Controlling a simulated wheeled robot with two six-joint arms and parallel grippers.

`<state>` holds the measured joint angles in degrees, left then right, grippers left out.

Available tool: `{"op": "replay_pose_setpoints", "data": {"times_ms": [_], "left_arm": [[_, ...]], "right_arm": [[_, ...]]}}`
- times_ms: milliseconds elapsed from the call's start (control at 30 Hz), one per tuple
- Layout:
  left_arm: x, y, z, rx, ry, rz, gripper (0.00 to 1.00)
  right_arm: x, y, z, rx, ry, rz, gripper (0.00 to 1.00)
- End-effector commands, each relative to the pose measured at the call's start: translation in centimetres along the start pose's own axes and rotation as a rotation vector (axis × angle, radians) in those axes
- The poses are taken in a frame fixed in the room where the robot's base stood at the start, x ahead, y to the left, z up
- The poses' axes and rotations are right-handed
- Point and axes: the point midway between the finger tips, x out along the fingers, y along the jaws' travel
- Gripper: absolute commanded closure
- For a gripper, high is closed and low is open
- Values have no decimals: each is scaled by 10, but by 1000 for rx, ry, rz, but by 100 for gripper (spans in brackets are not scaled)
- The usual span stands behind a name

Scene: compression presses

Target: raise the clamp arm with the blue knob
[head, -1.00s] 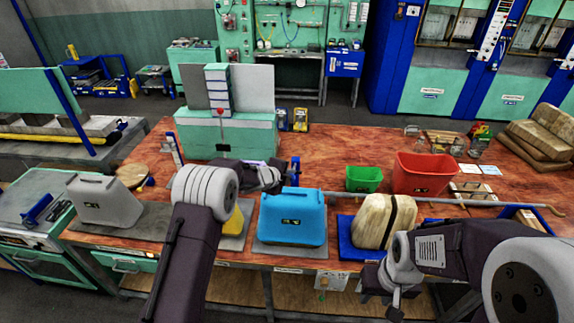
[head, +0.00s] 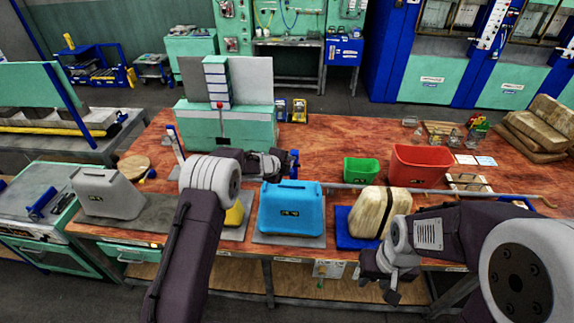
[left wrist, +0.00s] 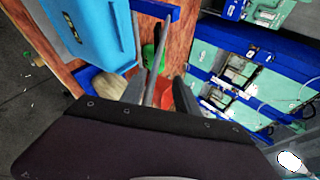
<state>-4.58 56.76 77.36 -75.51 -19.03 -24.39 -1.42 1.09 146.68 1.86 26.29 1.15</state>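A slim upright piece with a blue top (head: 173,142) stands on the wooden table left of my left arm. A small blue knob-like part (head: 151,174) sits near its foot. I cannot tell if these make up the clamp arm. A blue upright bracket (head: 294,163) stands right at my left gripper (head: 279,164). In the left wrist view a blue bar (left wrist: 153,9) and a grey rod (left wrist: 155,66) show beyond the fingers. The left gripper's fingers (left wrist: 162,94) are apart, with nothing seen gripped. My right gripper (head: 390,283) hangs at the table's front edge, its fingers unclear.
A blue canister (head: 291,209), a grey canister (head: 105,194) and a tan block (head: 378,214) line the front edge. A green bin (head: 361,170) and a red bin (head: 420,167) stand further right. A long rod (head: 440,192) crosses the table. A teal box (head: 248,127) stands behind.

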Motion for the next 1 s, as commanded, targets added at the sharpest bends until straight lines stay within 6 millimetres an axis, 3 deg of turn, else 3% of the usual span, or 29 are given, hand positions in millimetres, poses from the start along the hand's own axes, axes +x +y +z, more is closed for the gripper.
{"op": "replay_pose_setpoints", "data": {"times_ms": [267, 700, 1000], "left_arm": [[-6, -2, -4, 1, 10, -6, 67], [-76, -1, 3, -3, 6, -5, 67], [-90, 1, 6, -4, 4, 0, 67]], "right_arm": [[4, 0, 0, 0, 0, 0, 64], [25, 0, 2, 0, 0, 0, 64], [27, 0, 3, 0, 0, 0, 64]]}}
